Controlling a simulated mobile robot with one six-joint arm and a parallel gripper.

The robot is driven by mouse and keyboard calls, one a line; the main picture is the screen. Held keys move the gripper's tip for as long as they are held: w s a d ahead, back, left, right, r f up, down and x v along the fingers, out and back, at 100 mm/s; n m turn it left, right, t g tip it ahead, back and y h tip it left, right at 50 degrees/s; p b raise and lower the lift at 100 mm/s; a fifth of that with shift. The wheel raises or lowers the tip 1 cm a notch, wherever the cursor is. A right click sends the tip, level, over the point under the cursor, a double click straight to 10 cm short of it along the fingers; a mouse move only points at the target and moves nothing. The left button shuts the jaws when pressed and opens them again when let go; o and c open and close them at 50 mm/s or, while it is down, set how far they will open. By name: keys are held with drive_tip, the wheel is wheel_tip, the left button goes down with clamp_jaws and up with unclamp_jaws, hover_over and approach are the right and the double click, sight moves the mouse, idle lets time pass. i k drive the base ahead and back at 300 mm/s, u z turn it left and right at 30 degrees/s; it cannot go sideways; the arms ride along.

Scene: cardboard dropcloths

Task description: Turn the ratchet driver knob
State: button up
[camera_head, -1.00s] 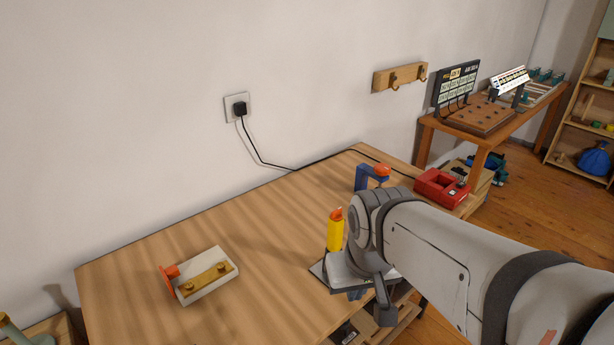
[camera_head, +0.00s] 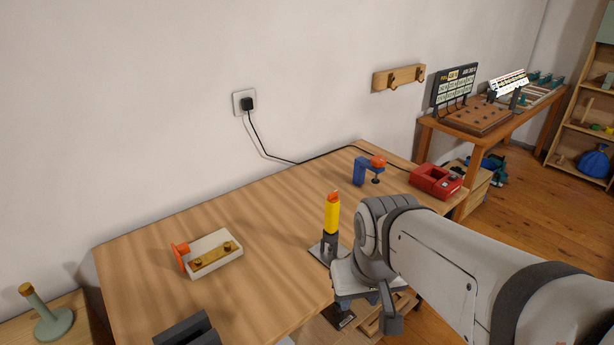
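What looks like the ratchet driver (camera_head: 332,214) stands upright near the right front part of the wooden table, with a yellow body and an orange top. Its lower part is dark grey and rises from a flat dark plate (camera_head: 320,252). The orange top may be the knob; its details are too small to tell. My grey arm comes in from the right, and its wrist end is just right of the driver's base in the picture.
On the table are a white block with a brass strip and orange knob (camera_head: 214,256), a blue clamp-like tool (camera_head: 364,171), a red device (camera_head: 437,181) and a dark grey block (camera_head: 188,331). A black cable runs from the wall socket (camera_head: 244,103). The table's middle is clear.

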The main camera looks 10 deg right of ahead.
sight(333, 197)
drive_tip(key=k, duration=1.35)
drive_tip(key=z, duration=1.3)
drive_tip(key=i, duration=1.85)
drive_tip(key=u, duration=1.25)
